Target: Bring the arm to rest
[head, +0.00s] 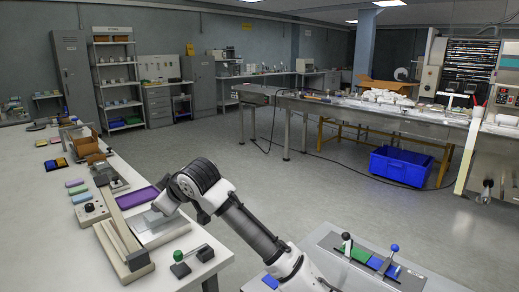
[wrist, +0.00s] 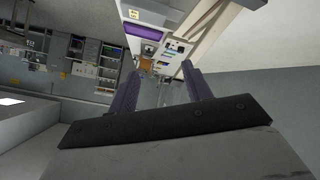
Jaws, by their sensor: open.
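My arm (head: 250,228) reaches from the lower middle of the head view up and left to the edge of the white worktable (head: 50,225). It bends at a dark joint, and its far end is over the table's right edge. The fingers cannot be made out in the head view. In the wrist view my gripper (wrist: 160,70) shows two purple-grey fingers spread apart with nothing between them. Beyond the fingers the worktable and its items show at a distance, at a slant.
Near the arm's end are a purple tray (head: 138,197), a long beige rail (head: 122,243) and a green-knobbed lever (head: 181,257). A panel with coloured-knob levers (head: 368,262) stands at lower right. A blue crate (head: 400,166) lies under the far bench. The floor between is clear.

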